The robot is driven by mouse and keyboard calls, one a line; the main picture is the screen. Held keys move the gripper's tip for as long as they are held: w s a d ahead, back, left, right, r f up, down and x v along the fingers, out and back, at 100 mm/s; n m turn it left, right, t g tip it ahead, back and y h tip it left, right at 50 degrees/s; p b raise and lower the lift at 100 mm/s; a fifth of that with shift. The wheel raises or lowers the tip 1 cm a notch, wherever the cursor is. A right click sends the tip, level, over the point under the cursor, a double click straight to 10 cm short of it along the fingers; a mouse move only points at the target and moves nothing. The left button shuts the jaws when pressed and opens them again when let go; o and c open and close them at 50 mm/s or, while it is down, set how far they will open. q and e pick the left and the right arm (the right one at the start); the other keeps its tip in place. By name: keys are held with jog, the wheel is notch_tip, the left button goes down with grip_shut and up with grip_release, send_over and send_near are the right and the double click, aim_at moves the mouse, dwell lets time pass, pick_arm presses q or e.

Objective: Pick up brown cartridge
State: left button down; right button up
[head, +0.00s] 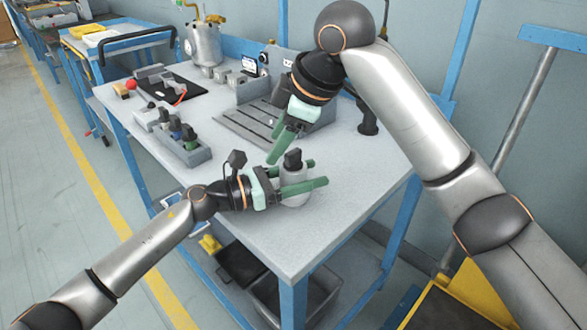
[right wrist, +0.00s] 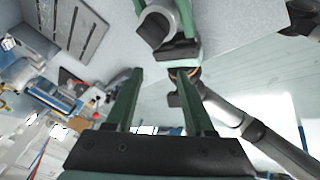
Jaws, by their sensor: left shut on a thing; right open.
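My left gripper (head: 303,179) is shut on a light grey cylinder (head: 296,197) with a black top (head: 293,158), near the front right of the bench. My right gripper (head: 278,145) is open and empty, its fingers just above and left of that cylinder. In the right wrist view the right gripper (right wrist: 163,75) is spread, with the grey cylinder (right wrist: 185,18) beyond its tips. Small dark-topped cartridges stand in a grey rack (head: 193,156) at the bench's left; one is blue. I cannot tell for sure which is brown.
On the bench (head: 245,225) stand a slotted grey fixture (head: 250,125), a metal pot (head: 204,45) and a black mat (head: 172,88). Bare bench lies between the rack and the held cylinder. A dark bin (head: 290,300) sits below.

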jog(key=a+n+h, duration=0.2)
jog(key=n, duration=0.1)
jog(key=n+h, duration=0.6)
jog(key=n, duration=0.1)
send_near(292, 152)
jog(key=shift+g, duration=0.3)
jog(key=w+f, duration=0.1)
jog(key=w+d+f, duration=0.1)
jog(key=f, duration=0.1)
jog(key=shift+d+f, duration=0.1)
jog(key=shift+d, duration=0.15)
jog(key=x, duration=0.5)
jog(key=shift+s+a+f, duration=0.15)
jog(key=shift+s+f, duration=0.05)
jog(key=shift+f, duration=0.2)
grip_shut()
